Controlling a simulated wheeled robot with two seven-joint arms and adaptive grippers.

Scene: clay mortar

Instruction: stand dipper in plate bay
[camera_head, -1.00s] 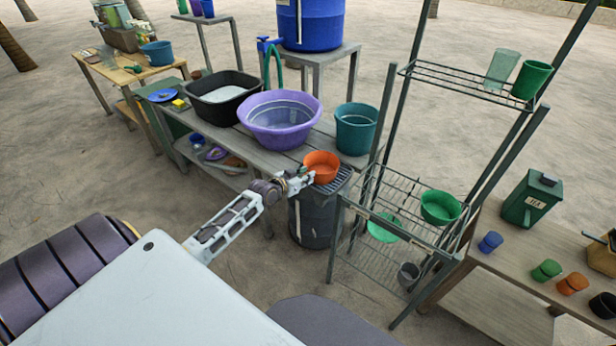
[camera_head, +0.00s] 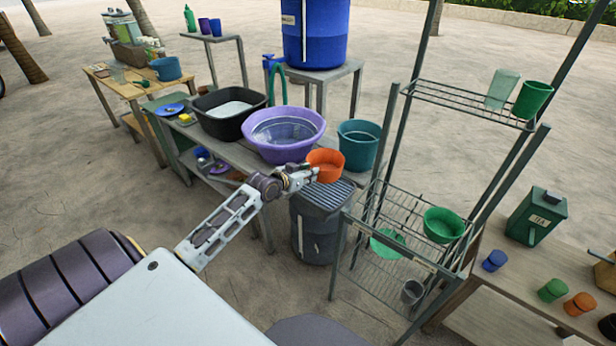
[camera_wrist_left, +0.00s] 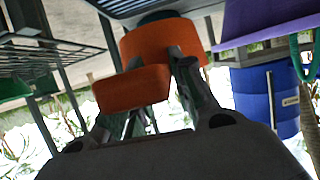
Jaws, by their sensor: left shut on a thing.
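The orange dipper (camera_head: 325,164) is a round, open cup, held roughly upright above the slatted drain top (camera_head: 327,193) at the end of the wash bench. My left gripper (camera_head: 306,177) is shut on its near side. In the left wrist view the dipper (camera_wrist_left: 133,88) fills the space at the fingers (camera_wrist_left: 160,72), and the exact contact is partly hidden. The wire drying rack (camera_head: 372,262) stands to the right; upright wires on its lower tier look like the plate bay (camera_head: 392,200). My right gripper is out of view.
A green bowl (camera_head: 443,225) and a flat green plate (camera_head: 388,243) sit on the rack. Its posts rise near the dipper. A purple basin (camera_head: 284,130) and teal bucket (camera_head: 358,144) stand close behind. Cups line the right table (camera_head: 500,290).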

